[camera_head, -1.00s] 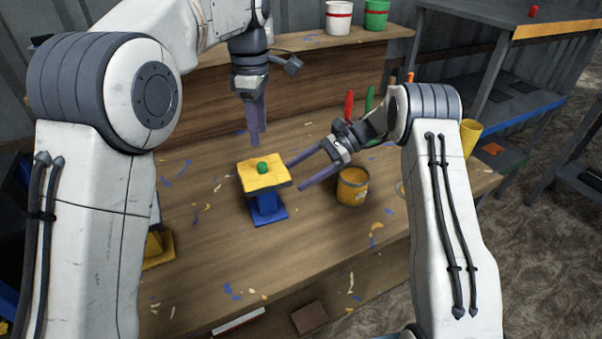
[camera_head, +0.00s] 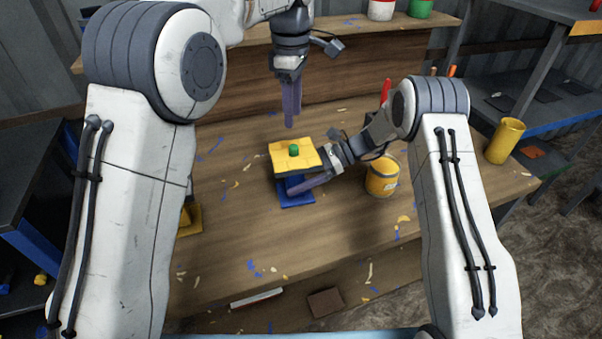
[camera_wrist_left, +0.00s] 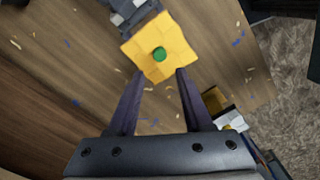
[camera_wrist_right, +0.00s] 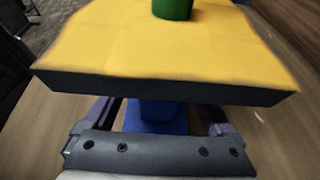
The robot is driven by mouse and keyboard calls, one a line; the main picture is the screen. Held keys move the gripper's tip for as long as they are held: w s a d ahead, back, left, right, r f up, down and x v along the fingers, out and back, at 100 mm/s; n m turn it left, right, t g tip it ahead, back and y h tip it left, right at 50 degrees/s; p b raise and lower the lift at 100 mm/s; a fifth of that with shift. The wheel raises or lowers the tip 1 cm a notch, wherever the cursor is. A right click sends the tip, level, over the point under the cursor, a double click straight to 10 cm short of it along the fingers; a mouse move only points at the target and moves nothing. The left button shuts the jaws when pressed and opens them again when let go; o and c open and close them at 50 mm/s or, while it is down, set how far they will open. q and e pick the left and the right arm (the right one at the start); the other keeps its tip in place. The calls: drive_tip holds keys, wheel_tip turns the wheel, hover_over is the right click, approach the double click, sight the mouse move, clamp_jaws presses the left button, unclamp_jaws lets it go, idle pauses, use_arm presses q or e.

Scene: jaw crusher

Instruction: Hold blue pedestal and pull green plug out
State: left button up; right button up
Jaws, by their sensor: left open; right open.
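The blue pedestal (camera_head: 296,193) stands upright on the wooden bench under a yellow block (camera_head: 284,160). The green plug (camera_head: 293,150) sticks up from the middle of the block's top. My right gripper (camera_head: 309,166) is open, with its fingers around the pedestal's column below the block; the right wrist view shows the blue column (camera_wrist_right: 158,115) between them, partly hidden by the block. I cannot tell whether the fingers touch it. My left gripper (camera_head: 290,122) is open and empty, pointing down above and behind the block. The left wrist view shows the plug (camera_wrist_left: 159,54) ahead of its fingertips.
An orange can (camera_head: 382,178) stands on the bench close to the right of my right gripper. A yellow cup (camera_head: 505,140) stands at the bench's right end. A raised shelf (camera_head: 345,60) with cups runs along the back.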

clamp_jaws()
idle(0.3)
